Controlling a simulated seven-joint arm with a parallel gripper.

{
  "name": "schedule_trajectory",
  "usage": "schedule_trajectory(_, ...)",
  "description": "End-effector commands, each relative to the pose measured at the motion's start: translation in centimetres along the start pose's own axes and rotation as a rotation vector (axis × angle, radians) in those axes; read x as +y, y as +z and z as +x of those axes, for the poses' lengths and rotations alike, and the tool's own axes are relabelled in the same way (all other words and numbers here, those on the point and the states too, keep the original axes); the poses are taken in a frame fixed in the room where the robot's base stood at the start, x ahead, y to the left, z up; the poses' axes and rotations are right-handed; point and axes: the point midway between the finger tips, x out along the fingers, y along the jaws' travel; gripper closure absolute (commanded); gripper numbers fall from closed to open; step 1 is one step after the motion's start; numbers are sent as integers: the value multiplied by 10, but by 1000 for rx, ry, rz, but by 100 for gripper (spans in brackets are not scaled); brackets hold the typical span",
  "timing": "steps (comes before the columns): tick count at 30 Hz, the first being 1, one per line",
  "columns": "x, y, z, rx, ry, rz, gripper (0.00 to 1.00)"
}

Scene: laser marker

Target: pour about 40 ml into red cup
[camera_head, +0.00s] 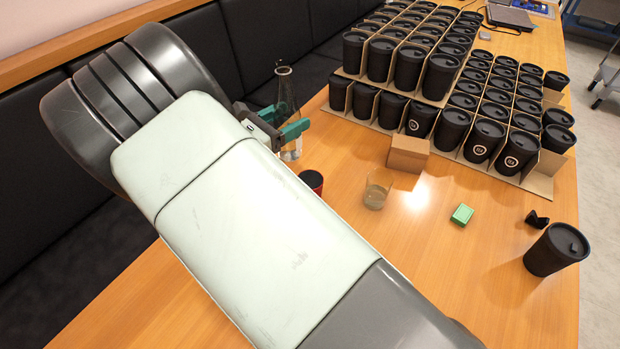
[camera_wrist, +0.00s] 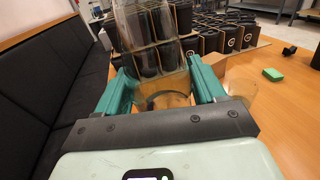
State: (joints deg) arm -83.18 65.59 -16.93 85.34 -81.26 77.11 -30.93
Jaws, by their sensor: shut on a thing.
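My gripper (camera_head: 284,122) has teal fingers and is shut on a clear glass bottle (camera_head: 287,92) with a narrow neck. The bottle looks roughly upright; my arm hides part of it. In the wrist view the bottle (camera_wrist: 150,35) stands between the two fingers of my gripper (camera_wrist: 162,72). The red cup (camera_head: 312,182), with a dark top, stands on the table just below and right of the bottle in the head view, partly hidden by my arm. I cannot make the red cup out clearly in the wrist view.
A clear glass (camera_head: 377,190) with a little liquid stands right of the red cup. A cardboard box (camera_head: 408,153), a green block (camera_head: 462,214) and a black cup (camera_head: 556,250) are further right. Many black cups in cardboard trays (camera_head: 541,186) fill the back.

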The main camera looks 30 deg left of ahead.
Motion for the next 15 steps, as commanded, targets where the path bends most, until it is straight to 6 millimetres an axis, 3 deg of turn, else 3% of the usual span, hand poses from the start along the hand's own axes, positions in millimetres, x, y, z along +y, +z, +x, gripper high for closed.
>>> schedule_trajectory(3,8,0,-10,-3,3,3,85)
schedule_trajectory(15,6,-56,-8,-4,1,-1,85)
